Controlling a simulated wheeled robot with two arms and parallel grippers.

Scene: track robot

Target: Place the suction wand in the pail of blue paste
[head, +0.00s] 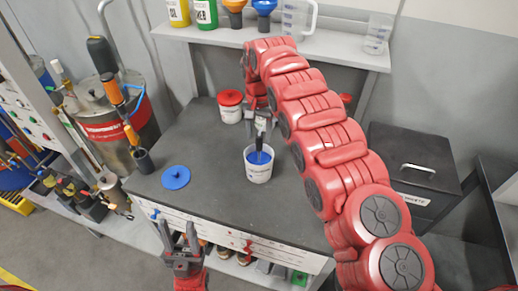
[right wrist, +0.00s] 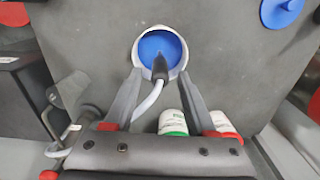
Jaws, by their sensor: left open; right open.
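The white pail (head: 258,172) of blue paste stands upright on the grey bench; its rim (right wrist: 139,60) and blue paste also show in the right wrist view. The black suction wand (head: 259,146) has its lower end inside the pail's rim; how deep it sits in the paste is hard to tell. In the right wrist view the wand (right wrist: 160,68) trails a pale hose. My right gripper (head: 262,122) is directly above the pail, open, with its fingers (right wrist: 159,82) on either side of the wand and apart from it. My left gripper (head: 180,240) is open and empty at the bench's front edge.
A blue lid (head: 176,177) lies left of the pail. A red-lidded tub (head: 230,106) stands behind it. A black box (head: 412,170) is at the right. A shelf (head: 330,50) with bottles and jugs overhangs the back. The bench front is clear.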

